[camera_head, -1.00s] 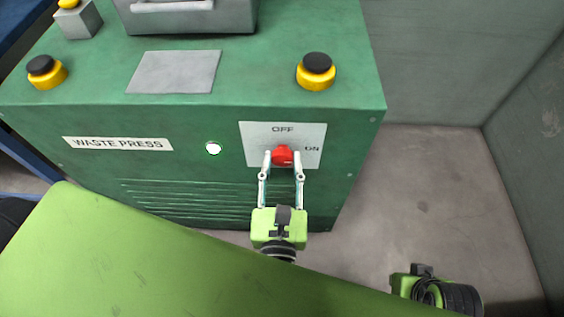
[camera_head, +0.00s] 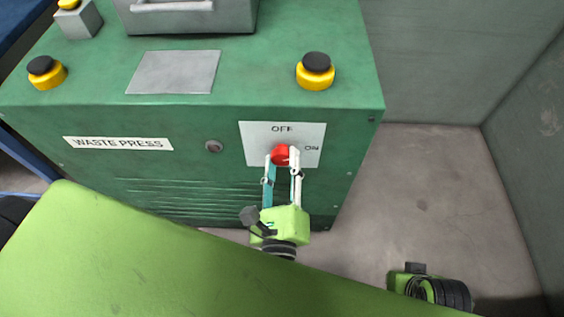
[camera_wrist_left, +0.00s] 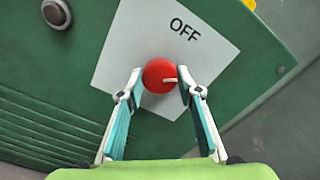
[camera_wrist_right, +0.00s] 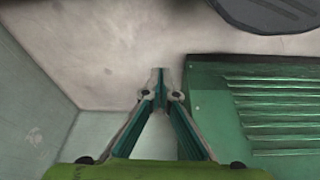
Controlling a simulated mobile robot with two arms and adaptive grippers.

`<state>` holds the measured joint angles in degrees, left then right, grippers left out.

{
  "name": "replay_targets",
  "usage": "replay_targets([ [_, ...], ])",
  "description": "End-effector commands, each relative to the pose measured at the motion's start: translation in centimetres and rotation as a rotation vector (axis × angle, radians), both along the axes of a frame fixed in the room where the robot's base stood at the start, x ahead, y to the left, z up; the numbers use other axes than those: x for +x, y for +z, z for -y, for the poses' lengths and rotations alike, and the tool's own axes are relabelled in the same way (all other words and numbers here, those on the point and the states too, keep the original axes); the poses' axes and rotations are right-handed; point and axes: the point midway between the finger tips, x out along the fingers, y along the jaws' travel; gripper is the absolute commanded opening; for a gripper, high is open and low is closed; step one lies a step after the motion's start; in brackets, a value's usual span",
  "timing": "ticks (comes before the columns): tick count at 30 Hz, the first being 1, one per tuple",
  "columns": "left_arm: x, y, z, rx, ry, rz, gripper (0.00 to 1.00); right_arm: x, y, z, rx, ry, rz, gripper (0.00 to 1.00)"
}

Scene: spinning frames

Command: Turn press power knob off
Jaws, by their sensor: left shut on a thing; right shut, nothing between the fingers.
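In the left wrist view the round knob (camera_wrist_left: 158,73) shows a small pale mark between the fingertips (camera_wrist_left: 160,82). The indicator lamp (camera_head: 214,146) left of the plate is dark. My right gripper (camera_wrist_right: 158,75) is shut and empty, away from the press front.
Two black-topped yellow buttons (camera_head: 316,71) stand at the press top's corners, with a grey plate (camera_head: 174,72) between them. Vent slots (camera_wrist_right: 280,110) are low on the press. Bare floor (camera_head: 420,200) and grey walls (camera_head: 450,60) lie to the right.

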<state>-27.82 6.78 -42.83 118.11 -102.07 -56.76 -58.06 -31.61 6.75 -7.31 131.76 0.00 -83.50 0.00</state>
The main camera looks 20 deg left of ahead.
Motion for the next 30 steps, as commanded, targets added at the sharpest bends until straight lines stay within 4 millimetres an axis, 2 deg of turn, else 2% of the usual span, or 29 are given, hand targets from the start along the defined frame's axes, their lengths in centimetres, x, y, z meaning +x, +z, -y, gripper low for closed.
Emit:
replay_targets([
  [11, 0.1, -0.1, 0.0, -0.345, 0.0, 0.1, 0.11, -1.0, 4.3, 0.0, 0.007, -0.003, 0.032, 0.0],
  [24, 0.1, -0.1, 0.1, -0.717, 0.0, 0.207, 0.11, -1.0, 2.0, 0.1, 0.004, -0.003, 0.029, 0.0],
  [25, 0.1, 0.0, 0.1, -0.737, -0.001, 0.213, 0.11, -0.7, 2.0, 0.0, 0.006, -0.002, 0.04, 0.0],
  [27, 0.1, 0.0, 0.1, -0.779, 0.0, 0.226, 0.11, 1.5, 2.5, -0.5, 0.023, 0.005, 0.124, 0.0],
  [30, 0.1, 0.0, 0.1, -0.832, -0.001, 0.24, 0.11, 3.5, 3.2, -1.1, 0.04, 0.011, 0.209, 0.0],
])
